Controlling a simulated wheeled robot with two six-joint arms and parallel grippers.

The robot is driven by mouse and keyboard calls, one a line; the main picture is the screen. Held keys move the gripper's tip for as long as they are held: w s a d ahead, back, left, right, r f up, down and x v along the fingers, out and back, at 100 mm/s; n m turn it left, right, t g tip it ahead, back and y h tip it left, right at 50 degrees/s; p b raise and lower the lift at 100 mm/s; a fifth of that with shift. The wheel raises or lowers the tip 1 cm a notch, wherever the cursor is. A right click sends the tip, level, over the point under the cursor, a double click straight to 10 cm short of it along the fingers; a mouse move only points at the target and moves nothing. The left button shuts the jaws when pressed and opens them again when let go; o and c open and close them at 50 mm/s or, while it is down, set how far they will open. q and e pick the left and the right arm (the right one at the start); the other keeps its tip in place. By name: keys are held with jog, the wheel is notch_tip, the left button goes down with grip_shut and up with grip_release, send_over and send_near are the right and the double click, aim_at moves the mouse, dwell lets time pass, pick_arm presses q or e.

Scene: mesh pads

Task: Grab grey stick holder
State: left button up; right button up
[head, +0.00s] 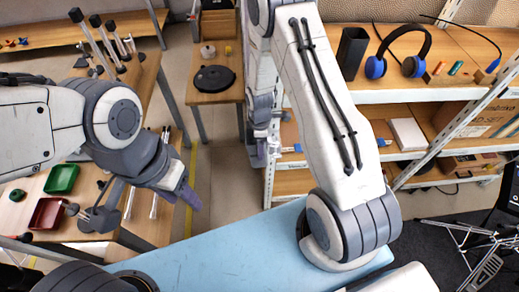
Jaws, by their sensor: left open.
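A dark grey holder-like piece (98,220) with thin prongs stands on the wooden table at the left, below my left forearm. I cannot tell for certain that it is the grey stick holder. Several upright sticks with dark tops (90,40) stand on dark bases at the table's far end. My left gripper (188,192) is open at the table's right edge, right of the dark grey piece and apart from it. My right gripper (257,145) hangs behind my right arm near the shelf's left end. Its fingers are too unclear to judge.
A green tray (62,180) and a dark red tray (46,214) lie on the left table. A small table (213,98) holds a black disc. A shelf (420,95) at the right carries blue-black headphones (400,50). Floor shows between the left table and shelf.

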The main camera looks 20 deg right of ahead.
jog(key=c, duration=0.9)
jog(key=shift+c, duration=0.2)
jog(key=shift+r, duration=0.1)
